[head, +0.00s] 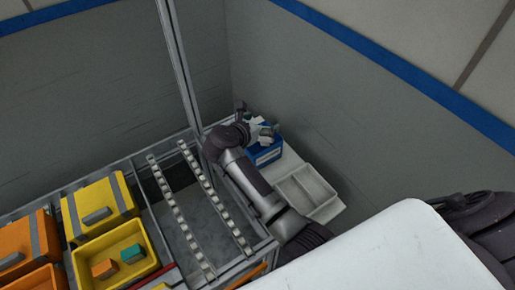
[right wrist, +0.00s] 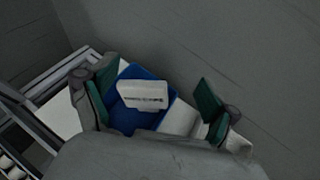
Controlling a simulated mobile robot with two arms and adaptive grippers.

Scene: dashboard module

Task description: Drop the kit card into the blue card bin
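The blue card bin (head: 266,156) stands on a white surface against the grey wall in the head view. In the right wrist view the blue bin (right wrist: 124,120) lies between and beyond my fingers. A white card with dark print, the kit card (right wrist: 143,96), shows over the blue bin, leaning or lying in its opening; its lower edge is partly unclear. My right gripper (right wrist: 155,104) is open, with green-padded fingers wide apart on either side of the card and not touching it. In the head view my right gripper (head: 257,123) is above the bin. My left gripper is not in view.
A white divided tray (head: 307,190) sits just in front of the blue bin. A metal-framed rack with roller rails (head: 209,205) stands to the left. A yellow bin (head: 118,262) holds small green and orange blocks. Grey walls close off the back and right.

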